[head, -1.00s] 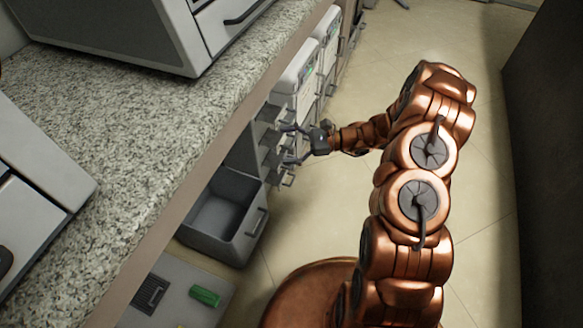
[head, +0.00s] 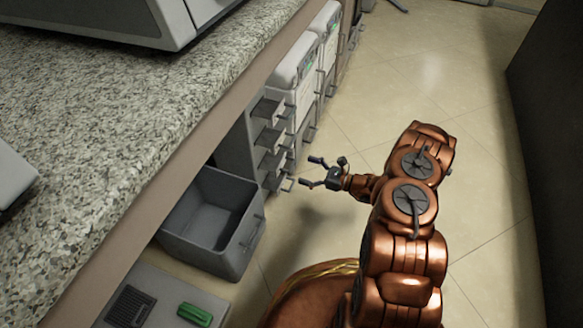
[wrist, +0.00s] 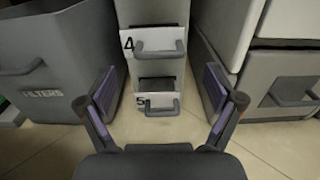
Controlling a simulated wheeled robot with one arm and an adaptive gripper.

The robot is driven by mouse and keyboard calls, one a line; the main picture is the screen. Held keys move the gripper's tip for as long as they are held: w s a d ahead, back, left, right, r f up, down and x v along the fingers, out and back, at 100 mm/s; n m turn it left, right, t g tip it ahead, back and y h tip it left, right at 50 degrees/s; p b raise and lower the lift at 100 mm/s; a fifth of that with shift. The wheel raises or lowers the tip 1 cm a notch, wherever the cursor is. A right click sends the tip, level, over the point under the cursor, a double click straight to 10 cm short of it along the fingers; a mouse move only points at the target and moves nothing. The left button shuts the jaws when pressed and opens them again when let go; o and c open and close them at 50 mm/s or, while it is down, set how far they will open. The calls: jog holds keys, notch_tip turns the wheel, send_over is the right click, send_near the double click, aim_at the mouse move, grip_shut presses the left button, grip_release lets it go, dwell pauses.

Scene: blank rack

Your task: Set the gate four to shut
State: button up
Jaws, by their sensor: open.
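Gate four (wrist: 180,46) is a light panel marked 4 with a grey bar handle, in the upper middle of the wrist view. A dark gap shows along its top edge; I cannot tell how far it stands out. Gate five (wrist: 180,104), marked 5, is below it with a larger dark gap above. In the head view the narrow grey rack (head: 236,150) holds a column of such gates. My gripper (head: 311,172) is open and empty, to the right of the rack's lower gates and apart from them. Its spread fingers also show in the wrist view (wrist: 160,100).
A grey open bin (wrist: 36,92) marked FILTERS stands left of the rack. White-and-grey units (head: 297,75) stand on its other side. A speckled counter (head: 90,120) overhangs at left. A green object (head: 195,314) lies on a grey surface near the bin. Floor at right is clear.

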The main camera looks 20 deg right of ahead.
aim_at(292, 165)
jog(key=shift+b+x, duration=0.9)
jog(key=shift+x, duration=1.9)
jog(key=shift+s, duration=0.1)
